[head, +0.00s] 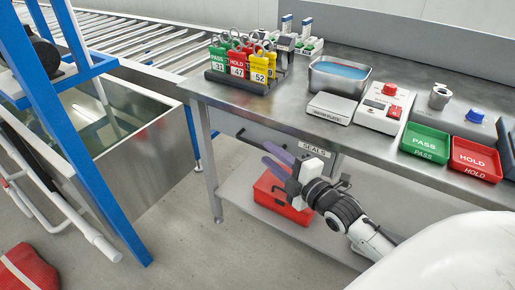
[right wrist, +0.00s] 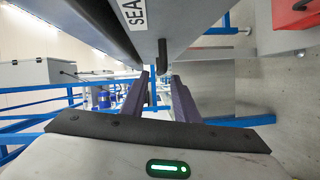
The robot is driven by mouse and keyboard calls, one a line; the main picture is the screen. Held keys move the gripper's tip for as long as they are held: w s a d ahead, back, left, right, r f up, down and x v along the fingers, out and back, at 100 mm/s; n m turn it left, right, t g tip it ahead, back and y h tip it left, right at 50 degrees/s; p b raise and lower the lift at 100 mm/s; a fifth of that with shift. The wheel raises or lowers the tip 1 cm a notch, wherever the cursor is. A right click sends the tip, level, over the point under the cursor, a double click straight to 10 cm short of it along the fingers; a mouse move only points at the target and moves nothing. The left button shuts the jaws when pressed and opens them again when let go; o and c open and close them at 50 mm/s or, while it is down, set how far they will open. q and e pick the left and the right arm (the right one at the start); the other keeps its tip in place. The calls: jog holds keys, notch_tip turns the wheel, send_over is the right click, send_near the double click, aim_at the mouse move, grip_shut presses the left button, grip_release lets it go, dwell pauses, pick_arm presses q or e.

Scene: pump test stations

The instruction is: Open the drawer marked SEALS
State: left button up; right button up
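The drawer (head: 260,134) hangs under the steel bench, with a white SEALS label (head: 313,148) on its front. It looks closed. Part of its front is hidden behind my right gripper (head: 270,157). That gripper is open in front of the drawer, its two purple fingers apart. In the right wrist view the label (right wrist: 132,12) shows at the top, and a dark bar handle (right wrist: 163,62) lies at the gap between the fingertips (right wrist: 160,82). I cannot tell whether the fingers touch the handle. My left gripper is not in view.
A red case (head: 282,197) stands on the shelf below. The bench top (head: 270,112) carries a tag rack (head: 240,82), a water basin (head: 338,78), a control box (head: 381,108), and green (head: 425,143) and red trays (head: 475,160). A blue-framed tank (head: 95,115) stands left.

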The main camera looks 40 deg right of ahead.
aim_at(257, 144)
jog(key=w, duration=0.4)
jog(key=w+b, duration=0.1)
jog(key=w, duration=0.1)
jog(key=shift+w+f, duration=0.3)
jog(key=shift+f, duration=0.05)
grip_shut()
